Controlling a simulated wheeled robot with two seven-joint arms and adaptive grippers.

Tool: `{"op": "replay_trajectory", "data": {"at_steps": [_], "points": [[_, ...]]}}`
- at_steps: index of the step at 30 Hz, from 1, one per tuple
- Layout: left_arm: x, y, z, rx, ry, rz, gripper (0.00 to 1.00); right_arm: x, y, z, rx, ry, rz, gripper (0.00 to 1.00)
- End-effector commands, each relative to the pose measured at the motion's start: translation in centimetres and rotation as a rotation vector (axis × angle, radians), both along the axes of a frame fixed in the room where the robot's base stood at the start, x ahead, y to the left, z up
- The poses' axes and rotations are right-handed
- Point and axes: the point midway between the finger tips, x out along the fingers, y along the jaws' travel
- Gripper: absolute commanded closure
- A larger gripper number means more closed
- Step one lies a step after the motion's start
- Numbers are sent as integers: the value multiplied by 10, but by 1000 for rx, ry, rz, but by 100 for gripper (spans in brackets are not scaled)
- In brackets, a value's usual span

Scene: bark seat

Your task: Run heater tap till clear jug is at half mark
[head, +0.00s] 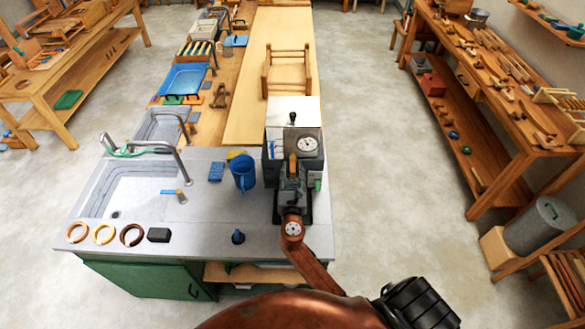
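The heater (276,150) is a pale-topped metal box with a round dial (308,145) on its front, at the middle of the counter. My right gripper (292,172) is in front of it, left of and below the dial. A small orange-brown piece (293,160), perhaps the tap handle, shows at its fingertips; I cannot tell whether they touch or grip it. The gripper hides the tap spout. A dark tray (307,207) lies under the gripper. I cannot make out a clear jug; the gripper may hide it. My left gripper is not in view.
A blue jug (243,173) stands left of the heater. A sink (122,192) with a curved faucet is further left. Rings (132,235), a black block (158,235) and a small dark-blue object (238,237) lie along the front. The counter between sink and jug is mostly clear.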

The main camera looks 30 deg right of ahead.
Motion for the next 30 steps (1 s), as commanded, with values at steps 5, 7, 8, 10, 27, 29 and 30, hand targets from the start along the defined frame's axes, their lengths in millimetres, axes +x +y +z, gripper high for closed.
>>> {"op": "replay_trajectory", "data": {"at_steps": [5,7,8,10,27,29,30], "points": [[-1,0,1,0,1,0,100,5,-4,-1,1,1,0,67],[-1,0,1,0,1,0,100,5,-4,-1,1,1,0,67],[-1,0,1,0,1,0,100,5,-4,-1,1,0,0,67],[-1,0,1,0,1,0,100,5,-4,-1,1,0,-1,67],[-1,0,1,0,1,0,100,5,-3,0,1,0,-1,100],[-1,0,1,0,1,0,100,5,-3,0,1,0,-1,100],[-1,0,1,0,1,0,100,5,-3,0,1,0,-1,100]]}}
